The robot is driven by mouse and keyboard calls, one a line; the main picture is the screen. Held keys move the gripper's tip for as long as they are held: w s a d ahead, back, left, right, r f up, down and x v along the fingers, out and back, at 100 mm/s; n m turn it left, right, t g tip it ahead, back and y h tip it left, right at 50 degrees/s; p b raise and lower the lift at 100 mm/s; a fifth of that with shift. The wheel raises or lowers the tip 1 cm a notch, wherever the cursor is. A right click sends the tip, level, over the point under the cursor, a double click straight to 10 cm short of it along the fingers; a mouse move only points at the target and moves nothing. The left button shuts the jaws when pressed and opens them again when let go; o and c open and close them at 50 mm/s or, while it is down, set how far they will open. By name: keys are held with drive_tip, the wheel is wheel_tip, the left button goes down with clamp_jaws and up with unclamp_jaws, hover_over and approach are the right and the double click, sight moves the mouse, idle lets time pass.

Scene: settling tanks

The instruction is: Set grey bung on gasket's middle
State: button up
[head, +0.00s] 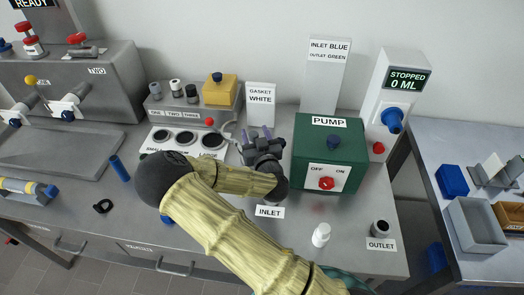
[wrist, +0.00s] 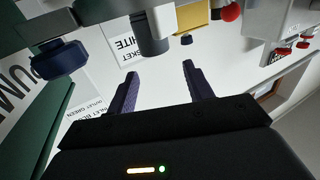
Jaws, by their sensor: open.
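My gripper (head: 260,133) is open and empty at the back of the bench, between the ring board and the pump; its two dark fingers also show in the wrist view (wrist: 160,70). A dark grey cylinder (wrist: 152,40), possibly the grey bung, is ahead of the fingers in the wrist view and apart from them. On the rack in the head view stand a dark grey bung-like piece (head: 192,92) and lighter ones. A loose black ring (head: 103,206) lies on the bench at the left. I cannot tell for sure which ring is the gasket.
The green pump box (head: 345,155) stands close at the gripper's right. A board with dark rings (head: 187,138) and a yellow block (head: 220,89) are at its left. The GASKET WHITE sign (head: 261,95) is behind.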

drive_tip(key=b+v, duration=0.1)
drive_tip(key=v, duration=0.6)
drive_tip(key=shift+s, duration=0.2)
drive_tip(key=shift+r, duration=0.1)
idle(0.3)
